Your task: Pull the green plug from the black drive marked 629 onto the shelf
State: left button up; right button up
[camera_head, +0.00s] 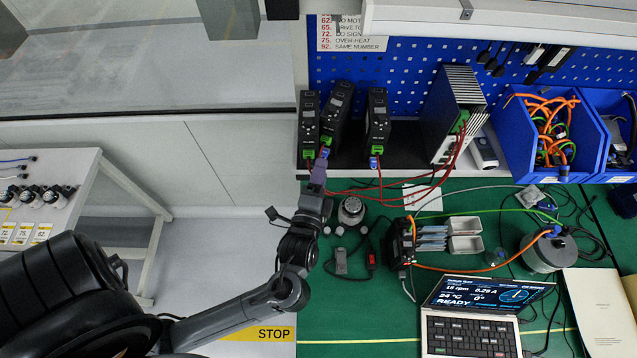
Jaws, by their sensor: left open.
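Three black drives stand in a row on the shelf (410,160): a left one (309,112), a middle one (338,105) and a right one (377,112). Their markings are too small to read, so I cannot tell which is 629. Green plugs show low on their fronts: on the left drive (308,153), on the middle drive (326,140) and on the right drive (373,149). My left gripper (319,172) is open, just in front of the left and middle drives, close below their plugs. Contact cannot be made out. My right gripper is out of view.
Red cables (400,194) run from the drives to a finned unit (455,110). Blue bins (545,135) stand to the right. A laptop (475,315), a motor (545,252) and small parts lie on the green mat (350,315).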

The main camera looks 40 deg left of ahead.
aim_at(328, 144)
pick_arm(q)
jog(key=x, duration=0.8)
jog(key=shift+w+a+p, duration=0.1)
jog(key=shift+a+p, duration=0.05)
jog(key=shift+p, duration=0.15)
grip_shut()
